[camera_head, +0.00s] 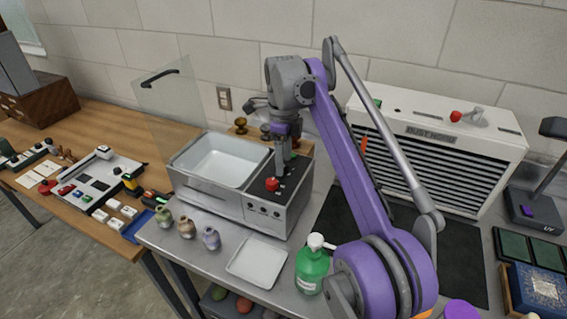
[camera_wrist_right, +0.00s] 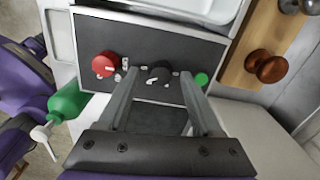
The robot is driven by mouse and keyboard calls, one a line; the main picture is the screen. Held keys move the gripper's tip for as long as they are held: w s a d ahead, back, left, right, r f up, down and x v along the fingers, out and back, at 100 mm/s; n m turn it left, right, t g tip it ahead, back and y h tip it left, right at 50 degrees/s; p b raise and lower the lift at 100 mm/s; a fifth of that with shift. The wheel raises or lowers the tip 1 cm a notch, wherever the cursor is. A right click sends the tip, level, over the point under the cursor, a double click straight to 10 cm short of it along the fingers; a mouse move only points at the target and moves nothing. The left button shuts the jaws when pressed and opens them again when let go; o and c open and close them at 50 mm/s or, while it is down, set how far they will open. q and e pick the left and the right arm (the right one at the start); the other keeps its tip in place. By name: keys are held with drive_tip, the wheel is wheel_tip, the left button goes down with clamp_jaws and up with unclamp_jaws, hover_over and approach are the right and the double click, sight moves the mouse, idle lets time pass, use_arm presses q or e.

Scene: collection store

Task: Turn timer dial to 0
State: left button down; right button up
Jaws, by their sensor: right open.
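The machine (camera_head: 262,215) with an open white basin (camera_head: 220,165) has a dark control panel on its right part. In the right wrist view the panel (camera_wrist_right: 215,47) carries a red knob (camera_wrist_right: 105,64), a black dial (camera_wrist_right: 158,75) with a pale mark, and a green button (camera_wrist_right: 201,79). The red knob also shows in the head view (camera_head: 272,185). My right gripper (camera_wrist_right: 160,80) is open and points down at the panel. Its fingertips appear on either side of the black dial; I cannot tell whether they touch it. Which knob is the timer is not readable. My left gripper is not in view.
A green bottle (camera_head: 312,268) and a shallow white tray (camera_head: 257,262) stand in front of the machine, with several small jars (camera_head: 211,238) to the left. Brown round knobs (camera_wrist_right: 268,66) on wood lie beside the panel. A dust hood (camera_head: 440,140) stands at the right.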

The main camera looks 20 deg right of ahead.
drive_tip(key=shift+f, duration=0.2)
drive_tip(key=shift+c, duration=0.2)
clamp_jaws()
drive_tip(key=shift+r, duration=0.1)
